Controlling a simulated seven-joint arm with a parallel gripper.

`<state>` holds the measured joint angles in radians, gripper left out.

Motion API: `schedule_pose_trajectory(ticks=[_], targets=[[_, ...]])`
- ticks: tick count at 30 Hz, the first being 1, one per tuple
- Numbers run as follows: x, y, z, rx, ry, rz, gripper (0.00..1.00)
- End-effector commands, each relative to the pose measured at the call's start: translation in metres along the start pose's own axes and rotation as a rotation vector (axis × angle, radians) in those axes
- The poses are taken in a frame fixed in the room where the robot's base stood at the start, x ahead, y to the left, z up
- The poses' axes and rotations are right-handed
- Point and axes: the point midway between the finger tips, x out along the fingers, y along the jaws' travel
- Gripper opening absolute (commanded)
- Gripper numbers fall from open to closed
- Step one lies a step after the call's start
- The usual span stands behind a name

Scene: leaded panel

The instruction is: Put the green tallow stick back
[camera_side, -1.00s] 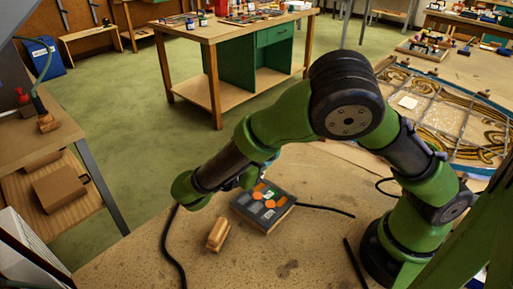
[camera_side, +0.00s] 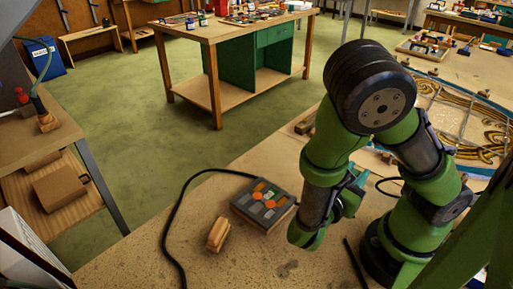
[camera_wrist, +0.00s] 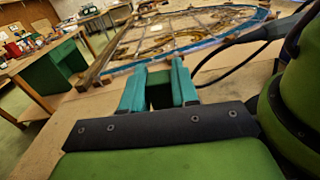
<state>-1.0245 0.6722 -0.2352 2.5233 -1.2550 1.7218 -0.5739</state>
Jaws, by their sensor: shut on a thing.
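My gripper (camera_wrist: 158,88) shows in the wrist view with its two teal fingers closed on a dark green piece (camera_wrist: 160,95), which I take for the green tallow stick. Only a small part of it shows between the fingers. In the side view my gripper (camera_side: 352,192) is above the workbench, right of the grey box, and points towards the back right. The held piece cannot be made out there. The leaded panel (camera_wrist: 150,42) lies ahead of the fingers in the wrist view, and at the right of the side view (camera_side: 453,122).
A grey box (camera_side: 246,210) with orange and green parts on top sits on the workbench (camera_side: 200,270), with a black cable (camera_side: 166,225) curving left. A wooden block (camera_side: 218,234) is beside it. A thin dark strip (camera_side: 354,262) lies near my base.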

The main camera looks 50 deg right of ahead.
Motion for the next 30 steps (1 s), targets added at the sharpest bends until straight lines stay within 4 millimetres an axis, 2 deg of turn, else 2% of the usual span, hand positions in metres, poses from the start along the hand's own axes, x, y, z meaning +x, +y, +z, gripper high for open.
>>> schedule_pose_trajectory(ticks=[4, 12, 18, 25, 30], targets=[[0.005, 0.024, -0.004, -0.001, -0.012, -0.004, 0.0], [0.021, 0.095, -0.013, 0.0, -0.012, -0.004, 0.0], [0.03, 0.135, -0.018, -0.002, -0.012, -0.001, 0.0], [0.035, 0.156, -0.02, -0.002, -0.012, 0.0, 0.0], [0.035, 0.155, -0.047, -0.008, -0.012, 0.001, 0.0]])
